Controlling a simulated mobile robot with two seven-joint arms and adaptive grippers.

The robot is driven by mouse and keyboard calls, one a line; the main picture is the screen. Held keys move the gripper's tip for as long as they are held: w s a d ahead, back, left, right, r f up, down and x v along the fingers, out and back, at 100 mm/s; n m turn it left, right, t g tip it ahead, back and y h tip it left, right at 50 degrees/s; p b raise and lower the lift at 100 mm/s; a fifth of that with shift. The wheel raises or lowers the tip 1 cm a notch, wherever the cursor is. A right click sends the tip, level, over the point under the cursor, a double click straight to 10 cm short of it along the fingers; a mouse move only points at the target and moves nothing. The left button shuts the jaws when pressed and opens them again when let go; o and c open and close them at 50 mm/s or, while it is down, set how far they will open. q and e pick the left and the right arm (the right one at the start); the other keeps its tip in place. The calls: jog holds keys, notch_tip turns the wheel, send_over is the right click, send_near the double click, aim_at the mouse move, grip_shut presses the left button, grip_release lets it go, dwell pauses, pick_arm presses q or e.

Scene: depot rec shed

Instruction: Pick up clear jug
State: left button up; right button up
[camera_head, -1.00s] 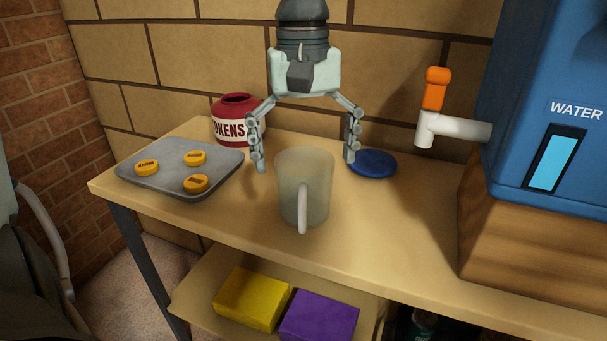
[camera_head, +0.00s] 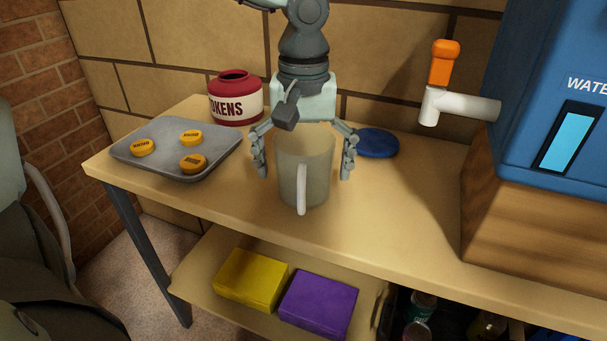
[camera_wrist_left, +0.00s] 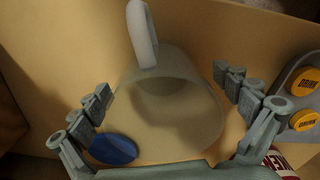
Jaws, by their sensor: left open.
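The clear jug (camera_head: 318,182) stands upright on the wooden table, its white handle facing the front edge. My left gripper (camera_head: 305,171) is open, with one finger on each side of the jug. In the head view the fingers look apart from its walls. In the left wrist view the jug (camera_wrist_left: 172,105) sits between the open fingers of my left gripper (camera_wrist_left: 163,88), its handle pointing away from the palm. I cannot tell whether either finger touches it. My right gripper is not in view.
A grey tray (camera_head: 160,172) with yellow tokens and a red token jar (camera_head: 236,103) are on the left. A blue disc (camera_head: 378,143) lies right of the gripper. A blue water dispenser (camera_head: 545,60) on a wooden block stands at right. Yellow and purple boxes sit on the lower shelf.

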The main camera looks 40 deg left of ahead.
pick_arm(q)
jog(key=shift+c, duration=0.6)
jog(key=c, duration=1.3)
jog(key=shift+c, duration=0.2)
jog(key=shift+r, duration=0.15)
